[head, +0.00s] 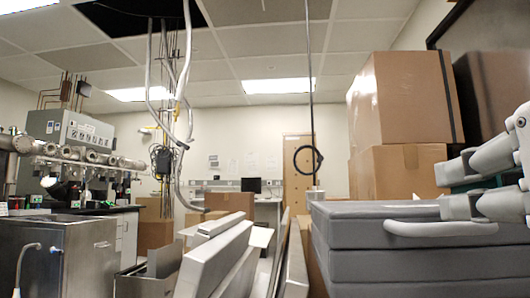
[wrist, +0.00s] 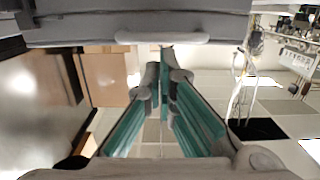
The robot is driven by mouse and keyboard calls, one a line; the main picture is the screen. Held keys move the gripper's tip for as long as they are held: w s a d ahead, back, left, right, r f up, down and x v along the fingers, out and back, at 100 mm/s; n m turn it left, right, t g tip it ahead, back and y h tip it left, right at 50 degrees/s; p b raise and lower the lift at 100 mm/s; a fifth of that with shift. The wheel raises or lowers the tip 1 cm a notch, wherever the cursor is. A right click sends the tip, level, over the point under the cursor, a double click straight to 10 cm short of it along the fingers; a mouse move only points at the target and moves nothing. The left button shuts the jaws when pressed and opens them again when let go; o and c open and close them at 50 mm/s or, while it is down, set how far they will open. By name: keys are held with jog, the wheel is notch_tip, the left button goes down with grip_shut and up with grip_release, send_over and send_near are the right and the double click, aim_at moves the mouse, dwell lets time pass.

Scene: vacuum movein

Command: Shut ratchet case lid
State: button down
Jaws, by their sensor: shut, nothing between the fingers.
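The grey ratchet case (head: 400,262) fills the lower right of the head view. Its upper slab lies level over the lower part, with a thin dark seam between them and no wide gap visible. A pale handle (head: 425,229) runs along its near side. In the wrist view the case (wrist: 90,33) spans the top edge, with the handle (wrist: 160,38) at its middle. My gripper (wrist: 164,72), with teal fingers, is shut and empty, its tips just below the handle in that picture. My gripper (head: 447,190) also shows over the case's right part; contact cannot be told.
Cardboard boxes (head: 404,98) are stacked behind the case. Pale panels (head: 215,262) lean left of it. A metal cabinet (head: 60,262) stands at far left. A dark rod with a ring (head: 308,159) hangs beyond the case.

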aim_at(457, 230)
jog(key=shift+s+f, duration=0.15)
jog(key=shift+f, duration=1.6)
jog(key=shift+r, duration=0.25)
